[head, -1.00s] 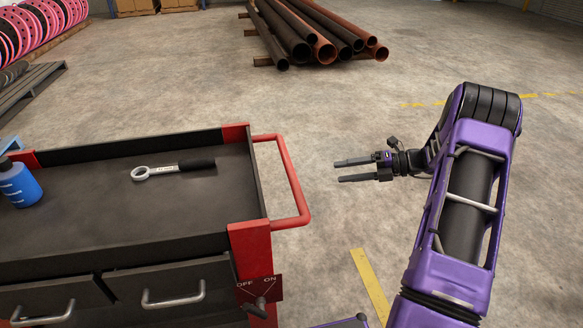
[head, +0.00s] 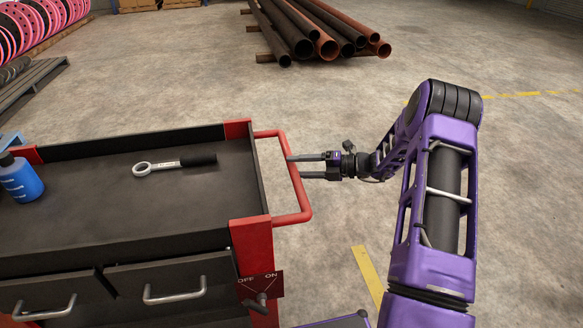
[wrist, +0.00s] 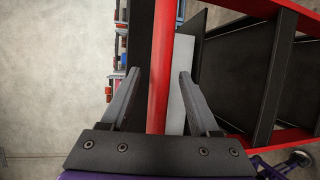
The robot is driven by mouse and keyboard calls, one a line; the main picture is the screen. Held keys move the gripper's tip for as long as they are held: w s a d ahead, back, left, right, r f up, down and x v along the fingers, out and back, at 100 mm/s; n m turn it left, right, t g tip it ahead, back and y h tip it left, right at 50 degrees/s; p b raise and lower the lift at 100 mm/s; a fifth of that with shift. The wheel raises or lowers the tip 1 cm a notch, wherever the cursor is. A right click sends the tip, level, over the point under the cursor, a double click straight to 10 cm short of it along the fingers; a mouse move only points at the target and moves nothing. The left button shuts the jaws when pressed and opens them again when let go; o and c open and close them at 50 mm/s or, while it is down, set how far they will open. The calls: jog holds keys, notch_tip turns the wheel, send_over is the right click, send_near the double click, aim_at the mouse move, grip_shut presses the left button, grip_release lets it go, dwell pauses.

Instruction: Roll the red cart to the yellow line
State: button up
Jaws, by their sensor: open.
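The red cart (head: 251,246) stands at the left in the head view, with a black top tray, drawers and a red push handle (head: 297,188) on its right end. My gripper (head: 306,166) is open at the handle, its two fingertips reaching the handle's long bar. In the wrist view the red bar (wrist: 162,75) runs between the two spread fingers (wrist: 155,98), with a gap on each side. A yellow line (head: 367,272) lies on the floor to the right of the cart. My arm hides part of the floor around its lower end.
A wrench (head: 174,164) and a blue bottle (head: 20,179) rest on the cart's top. An OFF/ON lever (head: 262,298) is on its near right corner. Pipes (head: 316,40) lie at the back. Another yellow line (head: 520,94) crosses the floor at right. Floor right of the handle is clear.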

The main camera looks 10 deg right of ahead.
jog(key=shift+x, duration=1.1)
grip_shut()
dwell(0.7)
